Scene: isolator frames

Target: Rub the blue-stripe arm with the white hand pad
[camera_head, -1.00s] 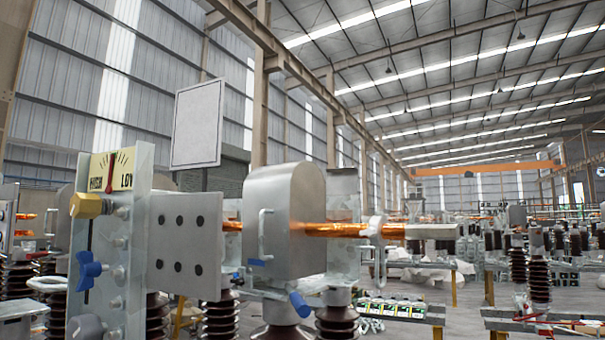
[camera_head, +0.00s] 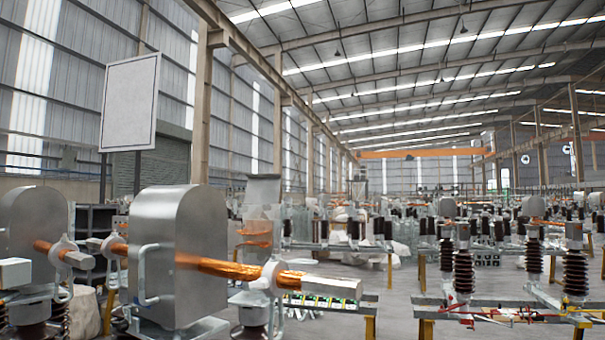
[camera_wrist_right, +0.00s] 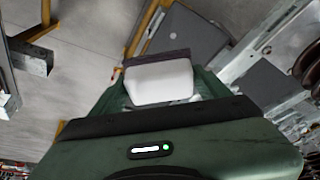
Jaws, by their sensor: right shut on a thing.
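My right gripper (camera_wrist_right: 160,92) is shut on the white hand pad (camera_wrist_right: 160,78), a pale block between its green fingers in the right wrist view. In the head view a copper-coloured arm (camera_head: 222,268) runs through a grey metal housing (camera_head: 180,250) and a white ring clamp to a silver end (camera_head: 331,286). A second copper arm (camera_head: 46,247) comes out of another housing (camera_head: 34,225) at the far left. No blue stripe can be made out on either arm. Neither gripper shows in the head view. The pad is not seen touching an arm.
Benches with brown ribbed insulators (camera_head: 463,270) stand at the right. A blank framed board (camera_head: 130,102) stands at the back left. Grey floor (camera_head: 398,313) shows between the benches. In the wrist view, metal framework (camera_wrist_right: 245,55) lies at the right and floor at the left.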

